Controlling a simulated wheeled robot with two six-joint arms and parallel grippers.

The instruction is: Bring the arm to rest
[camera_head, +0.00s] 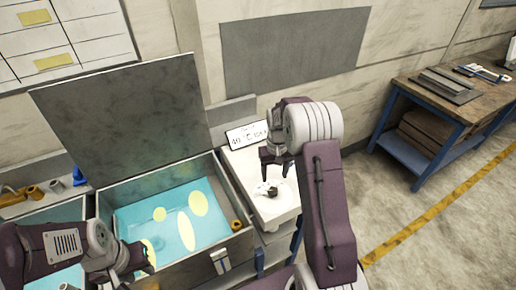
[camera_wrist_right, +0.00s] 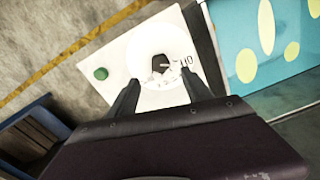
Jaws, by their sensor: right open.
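My right arm (camera_head: 325,190) is bent over a white control box (camera_head: 284,211), and its gripper (camera_head: 275,168) points down, open and empty. Below it is a dark knob (camera_head: 271,191) on a pale round dial. In the right wrist view the knob (camera_wrist_right: 160,64) lies just beyond the two fingertips of my gripper (camera_wrist_right: 160,88), apart from them as far as I can tell. Part of a number shows beside the dial. My left gripper (camera_head: 133,258) is low at the left, by the front wall of an open bath; its jaws are too dark to judge.
The grey bath (camera_head: 105,204) holds blue-green liquid with yellow ovals; its lid (camera_head: 125,110) stands raised. A sign (camera_head: 246,135) reading 40 °C stands behind the box. A green button (camera_wrist_right: 101,73) is on the box. A workbench (camera_head: 440,100) stands right; the floor between is clear.

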